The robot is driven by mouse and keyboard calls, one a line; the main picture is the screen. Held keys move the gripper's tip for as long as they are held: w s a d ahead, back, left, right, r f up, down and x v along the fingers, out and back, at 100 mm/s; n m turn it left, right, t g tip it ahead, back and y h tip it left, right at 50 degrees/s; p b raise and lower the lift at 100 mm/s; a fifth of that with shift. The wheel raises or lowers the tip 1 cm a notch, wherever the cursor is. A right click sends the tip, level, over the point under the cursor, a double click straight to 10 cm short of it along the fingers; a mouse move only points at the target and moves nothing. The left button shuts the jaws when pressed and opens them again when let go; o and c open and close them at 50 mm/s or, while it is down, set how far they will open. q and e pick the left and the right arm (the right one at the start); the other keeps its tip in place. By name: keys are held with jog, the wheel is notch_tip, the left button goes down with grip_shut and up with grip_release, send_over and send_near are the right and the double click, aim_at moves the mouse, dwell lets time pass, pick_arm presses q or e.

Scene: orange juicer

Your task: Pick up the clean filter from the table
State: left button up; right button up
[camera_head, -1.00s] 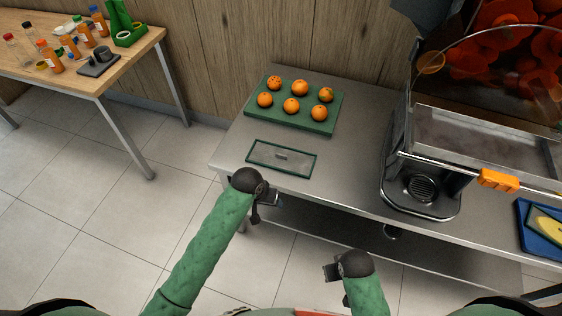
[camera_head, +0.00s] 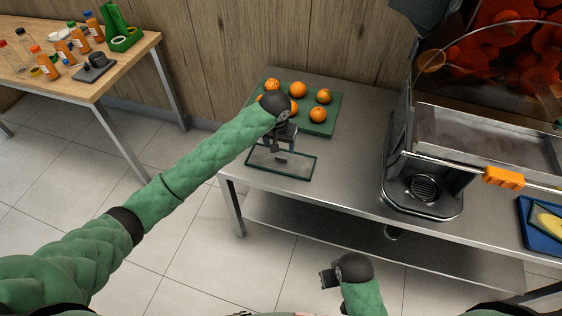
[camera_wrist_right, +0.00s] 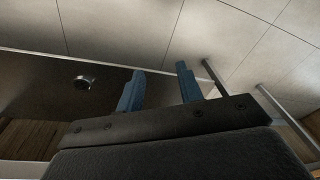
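The clean filter (camera_head: 298,168) is a flat rectangle with a dark green frame and a greyish mesh. It lies on the steel table in front of the green tray of oranges. My left gripper (camera_head: 282,155) is over the filter's left-middle part, pointing down at it, and hides some of its back edge. Whether its fingers touch the filter or are closed on it cannot be made out. My right gripper (camera_head: 328,278) is low in front of the table, away from the filter. In the right wrist view its two blue fingers (camera_wrist_right: 160,88) are apart with nothing between them.
The green tray (camera_head: 322,128) with several oranges stands just behind the filter, partly covered by my left wrist. The juicer (camera_head: 425,185) stands to the right on the steel table (camera_head: 345,185). A blue tray (camera_head: 535,235) lies at far right. A wooden table (camera_head: 120,65) with bottles is at left.

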aim_at(281, 158)
pick_arm(q)
jog(key=shift+w+f+p, duration=0.25)
jog(key=shift+f+p, duration=0.05)
jog(key=shift+f, duration=0.85)
jog(key=f, duration=0.1)
jog(key=f+p, duration=0.1)
jog(key=f, duration=0.3)
jog(key=shift+w+d+f+p, duration=0.15)
jog(key=shift+w+d+p, duration=0.1)
jog(key=shift+d+p, duration=0.1)
jog(key=c, duration=1.1)
pick_arm(e)
notch_tip(281, 158, down, 9)
jog(key=shift+d+f, duration=0.15)
jog(key=shift+f, duration=0.05)
